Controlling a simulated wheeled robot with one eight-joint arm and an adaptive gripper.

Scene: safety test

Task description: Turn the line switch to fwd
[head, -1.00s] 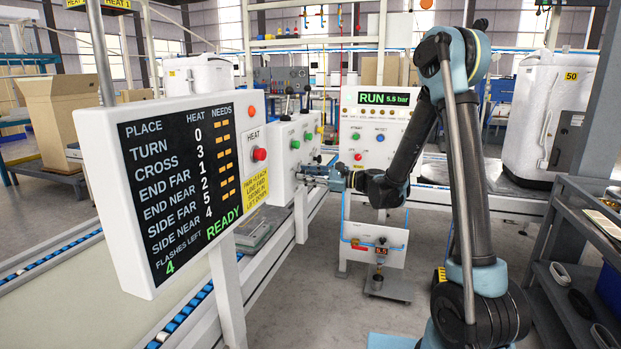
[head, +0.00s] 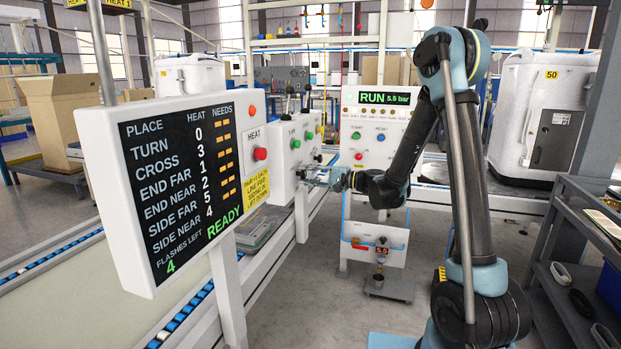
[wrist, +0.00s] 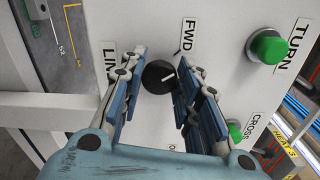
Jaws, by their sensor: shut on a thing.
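The line switch is a round black knob (wrist: 158,77) on a white panel in the wrist view. Its white mark points right and slightly up in that view. The FWD label (wrist: 188,35) is above and right of the knob; the LINE label (wrist: 110,62) is to its left. A lower label is mostly hidden. My gripper (wrist: 160,80) has its blue-padded fingers on either side of the knob and is shut on it. In the head view my gripper (head: 318,176) reaches the white control box (head: 285,150); the knob is hidden there.
Green TURN (wrist: 268,47) and CROSS (wrist: 235,130) buttons are close to the right finger in the wrist view. A display board (head: 190,180) reads READY, with 4 flashes left. The RUN panel (head: 372,125) shows 5.5 bar. A dark shelf (head: 580,250) stands at right.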

